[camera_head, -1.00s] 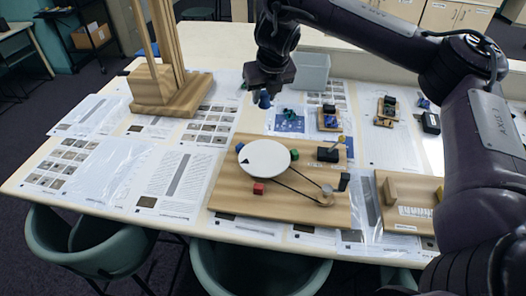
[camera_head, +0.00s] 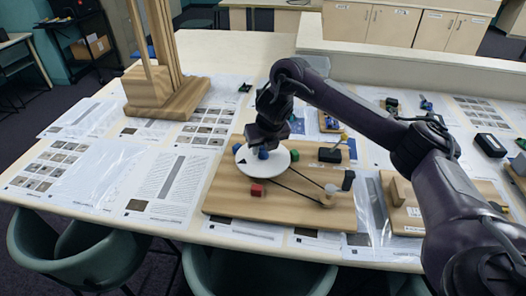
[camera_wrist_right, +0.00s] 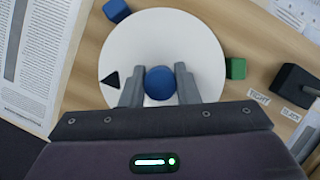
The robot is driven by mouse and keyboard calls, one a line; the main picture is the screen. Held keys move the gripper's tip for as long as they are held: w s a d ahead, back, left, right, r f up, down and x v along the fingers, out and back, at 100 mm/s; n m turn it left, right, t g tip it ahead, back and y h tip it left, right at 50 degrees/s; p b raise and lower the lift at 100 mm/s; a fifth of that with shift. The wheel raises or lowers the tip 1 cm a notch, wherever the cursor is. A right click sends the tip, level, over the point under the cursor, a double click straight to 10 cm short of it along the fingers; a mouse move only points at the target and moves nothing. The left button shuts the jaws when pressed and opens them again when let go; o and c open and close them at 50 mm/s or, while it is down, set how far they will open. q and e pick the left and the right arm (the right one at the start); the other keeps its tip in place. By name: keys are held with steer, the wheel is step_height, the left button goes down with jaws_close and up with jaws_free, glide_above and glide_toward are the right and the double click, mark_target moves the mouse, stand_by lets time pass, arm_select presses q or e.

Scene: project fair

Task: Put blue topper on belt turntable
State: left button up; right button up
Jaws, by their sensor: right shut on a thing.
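The blue topper (camera_wrist_right: 159,83) is a small rounded blue piece between the fingers of my right gripper (camera_wrist_right: 159,88), which is shut on it. It also shows in the head view (camera_head: 263,154), below the gripper and over the white turntable disc (camera_head: 279,160). In the right wrist view the disc (camera_wrist_right: 190,40) lies behind the topper, which appears near its middle. I cannot tell whether the topper touches the disc. A black triangle marks the disc's left side. My left gripper is not in view.
The wooden base (camera_head: 230,205) carries a red block (camera_head: 257,190), a green block (camera_wrist_right: 236,68), a blue block (camera_wrist_right: 116,10), a belt with a small pulley, and a black block (camera_head: 330,155). A tall wooden stand (camera_head: 165,100) is at the back left. Papers cover the table.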

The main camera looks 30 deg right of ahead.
steer(key=shift+f, duration=0.15)
steer(key=o, duration=0.9)
steer(key=shift+f, duration=0.1)
steer(key=shift+o, duration=0.2)
steer(key=shift+r+p, duration=0.3)
steer(key=shift+r, duration=0.2)
steer(key=p+v, duration=0.5)
steer(key=v, duration=0.6)
steer(key=shift+s, duration=0.25)
